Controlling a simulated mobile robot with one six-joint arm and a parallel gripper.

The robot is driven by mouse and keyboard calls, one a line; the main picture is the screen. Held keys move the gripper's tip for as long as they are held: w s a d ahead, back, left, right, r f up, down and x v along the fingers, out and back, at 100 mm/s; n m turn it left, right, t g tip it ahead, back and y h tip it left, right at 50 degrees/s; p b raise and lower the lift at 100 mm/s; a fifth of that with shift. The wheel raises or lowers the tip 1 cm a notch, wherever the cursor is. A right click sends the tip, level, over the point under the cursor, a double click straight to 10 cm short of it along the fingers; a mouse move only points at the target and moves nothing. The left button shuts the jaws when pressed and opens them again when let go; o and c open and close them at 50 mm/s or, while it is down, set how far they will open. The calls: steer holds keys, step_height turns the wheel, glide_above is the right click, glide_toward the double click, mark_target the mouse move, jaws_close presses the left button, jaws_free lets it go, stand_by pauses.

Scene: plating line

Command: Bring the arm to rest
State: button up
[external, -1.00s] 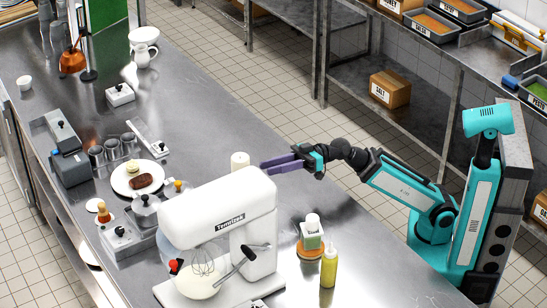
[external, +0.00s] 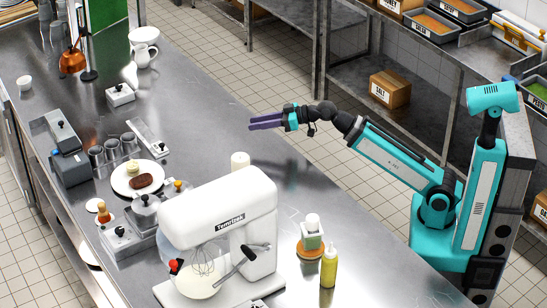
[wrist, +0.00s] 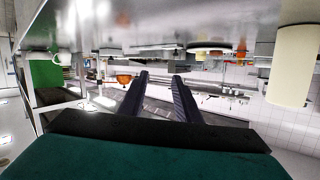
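My gripper (external: 252,123) hangs over the steel counter (external: 215,95) in the external view, past the far side of the white mixer (external: 222,215). Its purple fingers point left and hold nothing. In the wrist view my gripper (wrist: 161,76) shows two dark fingers with a clear gap between them. My arm reaches out leftward from my base at the right, bent at the elbow, and touches nothing that I can see.
A white cylinder (external: 240,161) stands below the gripper and shows in the wrist view (wrist: 295,65). A yellow bottle (external: 329,266) and a green-labelled container (external: 312,232) stand near the mixer. A plate (external: 121,182) with food lies left.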

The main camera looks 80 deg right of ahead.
steer(key=s+d+f+m+g+h+p, duration=0.15)
steer(key=d+f, duration=0.25)
steer(key=d, duration=0.4)
steer(key=s+d+f+m+g+h+p, duration=0.1)
steer(key=s+d+f+g+h+p, duration=0.15)
steer(key=d, duration=0.55)
steer(key=s+d+f+m+g+h+p, duration=0.1)
steer(key=s+d+f+p, duration=0.2)
steer(key=d, duration=0.5)
steer(key=s+a+f+n+g+y+p, duration=0.1)
steer(key=s+a+f+g, duration=0.15)
steer(key=a+f, duration=0.65)
steer(key=s+a+f+g+y+p, duration=0.1)
steer(key=s+a+f+g+p, duration=0.15)
steer(key=f, duration=1.15)
steer(key=s+a+f+n+g+y+p, duration=0.1)
steer(key=s+a+f+g+y, duration=0.3)
steer(key=f, duration=0.8)
steer(key=s+a+f+g+h+p, duration=0.1)
steer(key=s+a+f, duration=0.3)
steer(key=s, duration=0.5)
steer(key=s+a+f+n+g+h+p, duration=0.1)
steer(key=s+a+f+g, duration=0.2)
steer(key=s+f, duration=0.4)
steer(key=s+a+f+g+p, duration=0.1)
steer(key=s+a+f, duration=0.4)
steer(key=s, duration=0.7)
steer(key=shift+s+f+g+h, duration=0.15)
steer(key=shift+f+g+h, duration=0.25)
steer(key=shift+f+g, duration=0.35)
